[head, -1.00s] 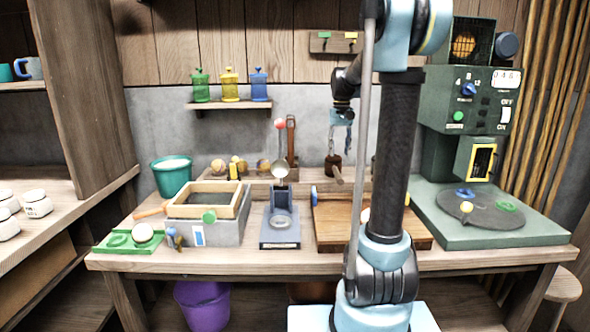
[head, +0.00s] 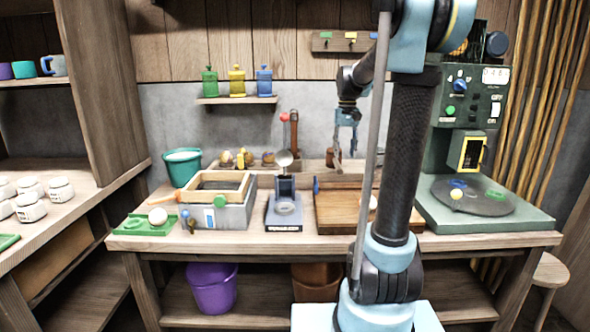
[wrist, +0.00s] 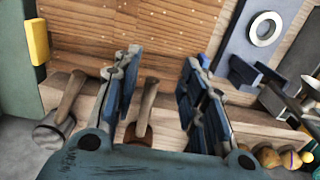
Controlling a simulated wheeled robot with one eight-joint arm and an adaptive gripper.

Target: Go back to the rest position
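My gripper (head: 346,146) hangs from the raised arm in front of the back wall, above the back of the workbench. The wrist view shows my gripper (wrist: 162,62) with its two blue-grey fingers well apart. No object is between the fingertips. A brown-headed mallet (wrist: 138,132) shows beside the left finger, and a grey-headed mallet (wrist: 50,132) lies further left. Both stay apart from the grip. In the head view the brown mallet (head: 331,156) shows just left of the fingers.
A hook rail (head: 330,44) and a bottle shelf (head: 225,100) are on the wall. Open air surrounds the gripper.

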